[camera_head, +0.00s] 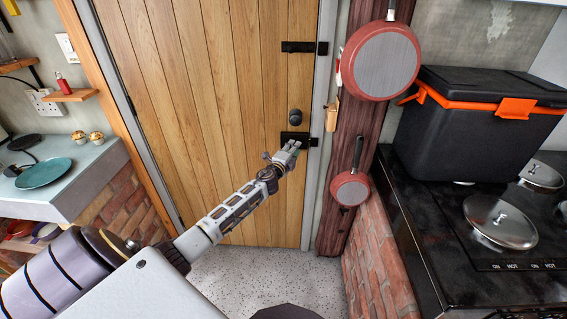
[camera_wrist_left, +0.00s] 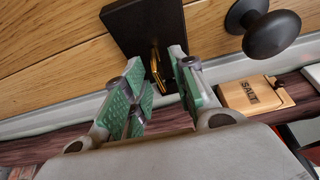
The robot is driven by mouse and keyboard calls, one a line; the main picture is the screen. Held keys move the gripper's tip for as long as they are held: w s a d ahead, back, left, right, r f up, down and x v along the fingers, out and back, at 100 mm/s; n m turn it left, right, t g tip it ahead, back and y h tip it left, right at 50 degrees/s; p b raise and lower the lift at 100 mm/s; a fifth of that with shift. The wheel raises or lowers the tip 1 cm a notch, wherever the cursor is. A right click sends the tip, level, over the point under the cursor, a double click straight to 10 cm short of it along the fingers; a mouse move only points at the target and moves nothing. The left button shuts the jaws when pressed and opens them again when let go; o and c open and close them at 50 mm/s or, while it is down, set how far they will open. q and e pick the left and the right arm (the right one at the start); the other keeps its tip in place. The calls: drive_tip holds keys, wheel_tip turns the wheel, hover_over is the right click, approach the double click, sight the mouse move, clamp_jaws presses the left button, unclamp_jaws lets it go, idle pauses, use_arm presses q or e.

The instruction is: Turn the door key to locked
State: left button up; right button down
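The wooden door (camera_head: 215,110) is closed in the head view. A black lock plate (camera_head: 307,141) sits low at its right edge; it also shows in the left wrist view (camera_wrist_left: 140,25). A thin brass key (camera_wrist_left: 156,65) stands out from the plate in the wrist view; I cannot make it out in the head view. My left gripper (camera_head: 291,149) is at the lock. In the wrist view its green-padded fingers (camera_wrist_left: 160,88) are apart, with the key between and just beyond their tips. I cannot tell if either finger touches it. My right gripper is not in view.
A dark round knob (camera_head: 295,115) is above the lock. A wooden salt box (camera_wrist_left: 253,95) hangs close beside it. Red pans (camera_head: 381,62) hang on the post to the right. A black cooler (camera_head: 480,125) stands on the right counter. The floor (camera_head: 260,275) before the door is clear.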

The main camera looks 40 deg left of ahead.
use_arm(q)
drive_tip(key=s+d, duration=0.1)
drive_tip(key=s, duration=0.9)
drive_tip(key=shift+d, duration=0.35)
drive_tip(key=shift+s, duration=0.15)
idle(0.8)
